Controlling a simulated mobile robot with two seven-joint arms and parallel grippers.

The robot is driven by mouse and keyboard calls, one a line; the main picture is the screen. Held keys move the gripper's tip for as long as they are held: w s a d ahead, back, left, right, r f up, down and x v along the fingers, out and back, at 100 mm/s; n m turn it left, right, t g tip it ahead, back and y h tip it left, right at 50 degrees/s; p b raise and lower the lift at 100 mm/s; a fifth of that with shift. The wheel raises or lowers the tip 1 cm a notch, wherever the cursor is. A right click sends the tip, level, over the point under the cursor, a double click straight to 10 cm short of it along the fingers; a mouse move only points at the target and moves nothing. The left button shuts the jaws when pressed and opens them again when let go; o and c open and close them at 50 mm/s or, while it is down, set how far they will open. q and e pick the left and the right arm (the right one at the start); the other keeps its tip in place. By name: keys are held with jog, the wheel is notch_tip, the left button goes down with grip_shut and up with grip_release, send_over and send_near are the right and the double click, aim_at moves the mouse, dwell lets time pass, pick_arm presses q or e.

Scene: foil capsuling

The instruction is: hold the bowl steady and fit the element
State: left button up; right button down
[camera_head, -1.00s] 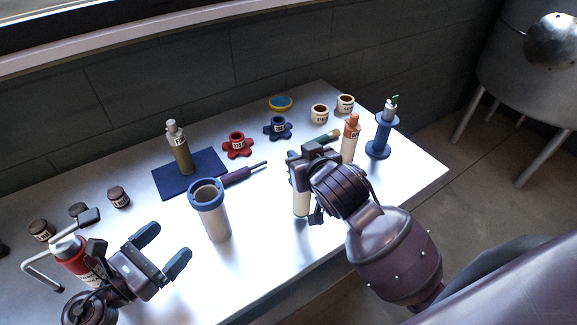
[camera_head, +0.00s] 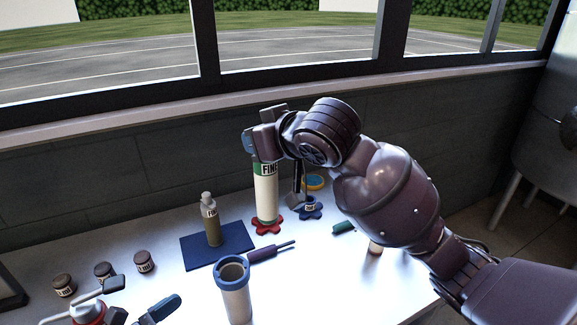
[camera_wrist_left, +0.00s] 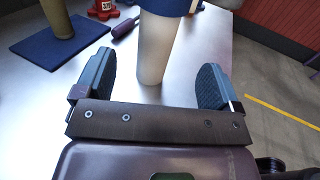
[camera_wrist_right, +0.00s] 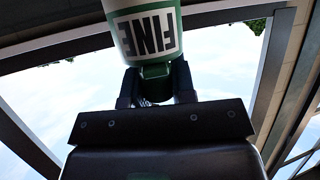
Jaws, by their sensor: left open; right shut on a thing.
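The bowl (camera_head: 233,292) is a cream cup with a blue rim (camera_head: 233,271), upright on the table. My left gripper (camera_head: 140,312) is open beside it. In the left wrist view the bowl (camera_wrist_left: 157,48) stands between the spread fingers of my left gripper (camera_wrist_left: 157,85), with a gap on each side. The element also shows in the right wrist view (camera_wrist_right: 147,32).
A bottle (camera_head: 211,226) stands on a blue mat (camera_head: 232,240), with a purple-handled tool (camera_head: 263,254) beside it. A red knob (camera_head: 267,225) shows at the element's lower end; contact is unclear. A blue knob (camera_head: 311,209) stands behind.

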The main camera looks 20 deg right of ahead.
aim_at(223, 290)
jog(key=s+a+r+n+g+y, duration=0.25)
jog(key=a+r+n+y, duration=0.2)
jog(key=a, duration=0.25)
pick_arm(q)
jog(key=x, duration=1.2)
pick_arm(e)
jog(key=s+a+f+n+g+y, duration=0.1)
jog(key=g, duration=0.1)
jog(key=s+a+f+n+g+y, duration=0.1)
jog(key=s+n, duration=0.1)
jog(key=shift+s+a+f+g, duration=0.2)
jog(key=shift+a+g, duration=0.05)
jog(key=shift+g, duration=0.1)
pick_arm(q)
jog(key=c, duration=1.2)
